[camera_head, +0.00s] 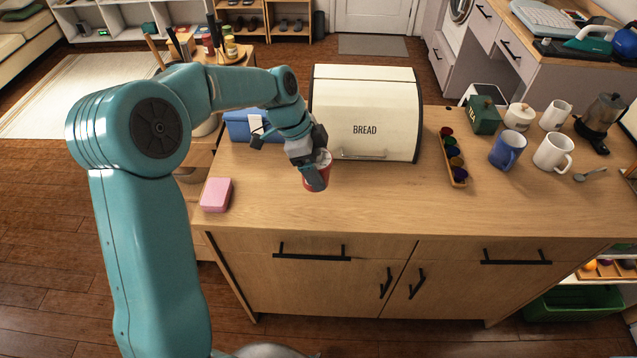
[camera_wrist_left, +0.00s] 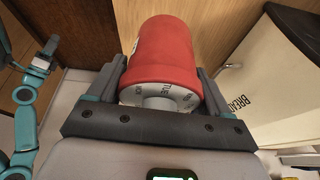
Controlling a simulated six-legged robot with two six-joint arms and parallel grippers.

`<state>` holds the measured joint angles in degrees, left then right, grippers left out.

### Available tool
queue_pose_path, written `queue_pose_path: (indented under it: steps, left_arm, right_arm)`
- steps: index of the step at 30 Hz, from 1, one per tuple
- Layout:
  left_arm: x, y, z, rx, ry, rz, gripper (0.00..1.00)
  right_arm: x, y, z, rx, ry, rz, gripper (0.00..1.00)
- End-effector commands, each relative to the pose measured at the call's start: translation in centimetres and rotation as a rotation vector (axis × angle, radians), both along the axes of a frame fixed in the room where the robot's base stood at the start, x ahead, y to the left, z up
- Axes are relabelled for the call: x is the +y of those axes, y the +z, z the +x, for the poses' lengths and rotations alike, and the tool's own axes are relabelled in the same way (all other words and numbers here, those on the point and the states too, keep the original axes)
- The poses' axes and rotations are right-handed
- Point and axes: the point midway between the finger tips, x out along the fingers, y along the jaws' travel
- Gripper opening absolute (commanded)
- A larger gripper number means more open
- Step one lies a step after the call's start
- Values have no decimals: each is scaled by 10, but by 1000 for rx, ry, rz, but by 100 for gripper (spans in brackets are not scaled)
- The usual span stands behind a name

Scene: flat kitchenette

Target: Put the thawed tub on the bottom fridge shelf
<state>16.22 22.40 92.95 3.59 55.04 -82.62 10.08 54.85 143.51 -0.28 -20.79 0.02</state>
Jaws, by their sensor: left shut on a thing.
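My left gripper (camera_head: 313,172) is shut on a red tub (camera_head: 318,184) in front of the bread box, over the wooden counter. I cannot tell whether the tub touches the counter. In the left wrist view the red tub (camera_wrist_left: 167,52) sits between both fingers, its pale end with dark lettering facing the camera. Part of the tub is hidden by the gripper in the head view. No fridge or fridge shelf can be made out. A small teal arm end at the left edge of the wrist view seems to be my right one, its jaws unclear.
The cream bread box (camera_head: 366,114) stands close behind the gripper. A pink block (camera_head: 216,195) and a blue box (camera_head: 245,126) are to the left. A capsule rack (camera_head: 453,160), a blue mug (camera_head: 507,149) and a white mug (camera_head: 553,152) are to the right. The counter's front middle is clear.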

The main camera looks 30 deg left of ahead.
Motion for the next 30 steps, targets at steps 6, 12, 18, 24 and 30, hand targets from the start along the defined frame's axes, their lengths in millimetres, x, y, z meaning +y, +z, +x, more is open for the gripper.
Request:
queue_pose_path:
  steps: [6, 12, 18, 24, 30]
  left_arm:
    - [0, 70, 1, -8, 1, 1, 36]
    - [0, 111, 1, -4, 1, 1, 36]
    - [0, 126, 0, -1, 0, 0, 36]
    - [-12, 130, 2, -1, -25, -1, 36]
    - [-60, 107, -11, 6, -157, -2, 36]
  right_arm:
    - [0, -5, 0, 0, 0, 0, 43]
    - [0, -4, 0, 0, 0, 0, 43]
    - [0, -4, 0, 0, 0, 0, 43]
    - [0, -4, 0, 0, 0, 0, 43]
    - [0, -4, 0, 0, 0, 0, 43]
